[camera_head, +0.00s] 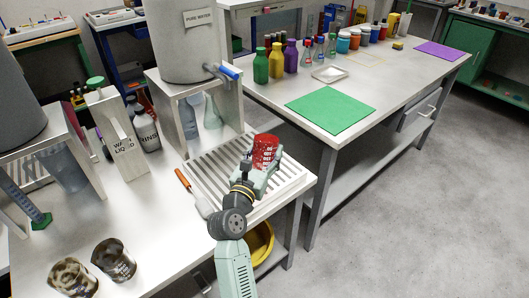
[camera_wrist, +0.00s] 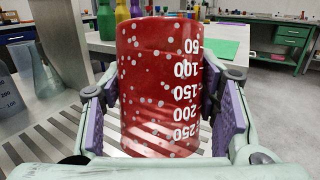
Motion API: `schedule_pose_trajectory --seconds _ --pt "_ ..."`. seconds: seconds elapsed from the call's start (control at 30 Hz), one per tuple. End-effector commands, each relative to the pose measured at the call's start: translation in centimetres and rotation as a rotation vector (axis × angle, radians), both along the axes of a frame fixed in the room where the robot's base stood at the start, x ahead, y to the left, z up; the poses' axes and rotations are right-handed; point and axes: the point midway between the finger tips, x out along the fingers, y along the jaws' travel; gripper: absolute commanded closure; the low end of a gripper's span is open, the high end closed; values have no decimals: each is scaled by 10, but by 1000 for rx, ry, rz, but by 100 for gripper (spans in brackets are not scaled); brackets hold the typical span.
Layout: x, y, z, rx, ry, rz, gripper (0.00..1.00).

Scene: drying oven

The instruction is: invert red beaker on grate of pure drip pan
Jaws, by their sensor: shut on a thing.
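The red beaker (camera_head: 265,150) has white marks and pale specks. It shows large in the wrist view (camera_wrist: 160,85), roughly upright in the picture, with the 50 mark at its top and the 250 mark at its bottom. My gripper (camera_head: 263,172) is shut on its sides; the purple pads show in the wrist view (camera_wrist: 158,110). The beaker is over the slatted grate (camera_head: 215,166) of the drip pan (camera_head: 291,181), below the pure water tank (camera_head: 185,40). I cannot tell whether its lower edge touches the slats. Its mouth is not clearly seen.
The tank stand (camera_head: 168,105) is behind the grate, with a clear flask (camera_head: 212,112) under it. The blue-handled tap (camera_head: 229,72) juts above. An orange-handled tool (camera_head: 185,182) lies at the grate's left. Two dirty beakers (camera_head: 114,260) stand at front left.

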Motion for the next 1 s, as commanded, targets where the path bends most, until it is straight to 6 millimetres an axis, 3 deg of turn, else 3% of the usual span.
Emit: schedule_pose_trajectory --seconds 0.1,0.7,1.0 --pt "-1 0 3 -1 1 0 81" --pt "-1 0 -47 0 1 0 81" --pt "0 0 -54 0 0 1 81"
